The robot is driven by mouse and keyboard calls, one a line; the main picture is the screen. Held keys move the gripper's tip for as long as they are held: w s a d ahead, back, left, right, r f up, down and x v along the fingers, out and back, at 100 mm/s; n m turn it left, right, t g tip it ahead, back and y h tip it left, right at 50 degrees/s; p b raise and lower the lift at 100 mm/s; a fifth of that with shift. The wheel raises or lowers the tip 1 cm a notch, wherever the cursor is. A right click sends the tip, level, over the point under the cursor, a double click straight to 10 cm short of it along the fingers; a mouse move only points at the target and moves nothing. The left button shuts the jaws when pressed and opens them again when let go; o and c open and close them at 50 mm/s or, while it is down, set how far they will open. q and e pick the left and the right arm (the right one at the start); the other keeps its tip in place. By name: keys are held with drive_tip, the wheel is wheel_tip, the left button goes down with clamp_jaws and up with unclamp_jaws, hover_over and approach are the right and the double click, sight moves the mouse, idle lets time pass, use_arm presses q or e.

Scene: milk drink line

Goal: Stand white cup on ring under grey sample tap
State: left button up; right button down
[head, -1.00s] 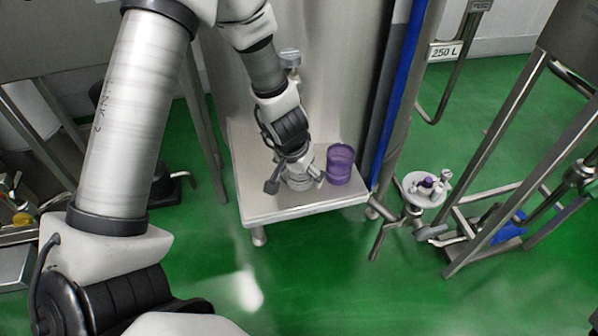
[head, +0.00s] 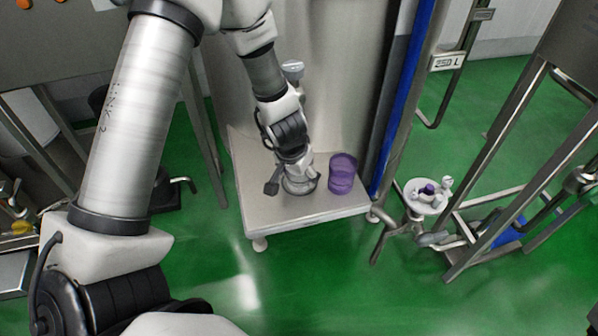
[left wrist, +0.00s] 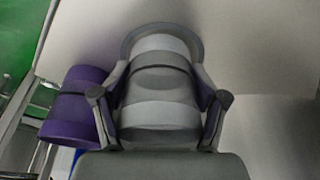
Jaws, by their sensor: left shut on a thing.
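A white cup (left wrist: 160,112) is between the two fingers of my left gripper (left wrist: 160,97) in the left wrist view, and the gripper is shut on it. A grey ring (left wrist: 199,42) shows around the cup's far end; I cannot tell whether the cup rests fully on it. In the head view my left gripper (head: 296,172) is low over the metal shelf (head: 270,215), with a grey round rim (head: 300,188) just below it. The grey tap (head: 292,68) is on the tank behind my arm, partly hidden. My right gripper is not in view.
A purple see-through cup (head: 343,174) stands on the shelf close to the right of my gripper; it also shows in the left wrist view (left wrist: 75,110). A blue vertical strip (head: 402,110) and pipes stand right of the shelf. The shelf's front is clear.

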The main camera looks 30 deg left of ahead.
use_arm(q)
drive_tip(key=shift+w+a+r, duration=0.1)
drive_tip(key=shift+w, duration=0.1)
drive_tip(key=o, duration=1.2)
drive_tip(key=shift+w+r, duration=0.1)
drive_tip(key=shift+r, duration=0.05)
